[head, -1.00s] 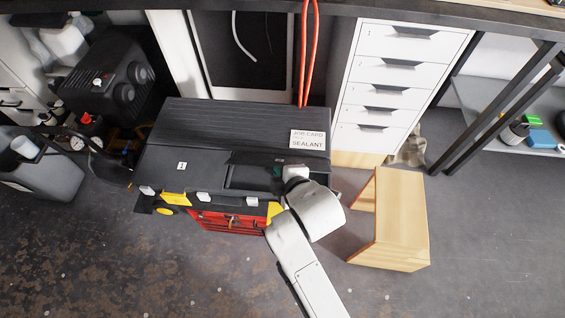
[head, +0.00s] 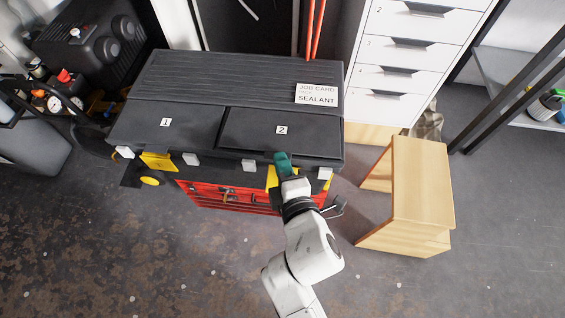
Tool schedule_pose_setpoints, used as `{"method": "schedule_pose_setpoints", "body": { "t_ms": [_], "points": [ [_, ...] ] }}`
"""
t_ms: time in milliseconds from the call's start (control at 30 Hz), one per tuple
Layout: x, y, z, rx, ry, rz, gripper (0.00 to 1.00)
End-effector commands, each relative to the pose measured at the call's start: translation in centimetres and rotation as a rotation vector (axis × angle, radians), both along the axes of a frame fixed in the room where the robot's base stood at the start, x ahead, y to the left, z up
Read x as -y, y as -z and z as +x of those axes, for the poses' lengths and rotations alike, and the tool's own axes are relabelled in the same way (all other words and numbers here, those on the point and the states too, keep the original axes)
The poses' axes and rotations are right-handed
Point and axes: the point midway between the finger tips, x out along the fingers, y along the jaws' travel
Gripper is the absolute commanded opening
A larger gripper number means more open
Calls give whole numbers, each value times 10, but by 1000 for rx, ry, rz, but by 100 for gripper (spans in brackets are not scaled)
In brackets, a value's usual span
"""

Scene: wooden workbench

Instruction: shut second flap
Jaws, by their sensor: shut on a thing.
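The second flap (head: 281,138), black with a white label 2, lies flat over its compartment at the right of the black chest top, about level with the first flap (head: 165,126). The compartment's inside is hidden. My gripper (head: 285,172) is at the front edge of the second flap, shut on a small teal thing (head: 282,160). The teal thing's tip overlaps the flap's front edge in the picture; I cannot tell whether it touches.
The chest's ribbed rear lid (head: 230,80) carries a job card (head: 317,95) reading SEALANT. White latches and a red tool drawer (head: 225,196) are on its front. A wooden stool (head: 422,185) stands close on the right. White drawers (head: 410,60) stand behind. Floor in front is open.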

Motion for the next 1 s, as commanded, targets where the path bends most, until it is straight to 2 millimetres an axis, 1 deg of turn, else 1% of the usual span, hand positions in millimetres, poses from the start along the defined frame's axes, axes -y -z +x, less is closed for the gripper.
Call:
{"method": "schedule_pose_setpoints", "body": {
  "t_ms": [33, 100, 567, 600, 833, 1000],
  "points": [
    [-1, 6, -1, -6, -2, 2, 0],
    [-1, 7, -1, -7, -1, 2, 0],
    [-1, 8, -1, -10, -1, 2, 0],
    [-1, 8, -1, -10, -1, 2, 8],
    [0, 7, -1, -7, 0, 2, 30],
    [0, 7, -1, -6, 0, 1, 30]
  ]
}}
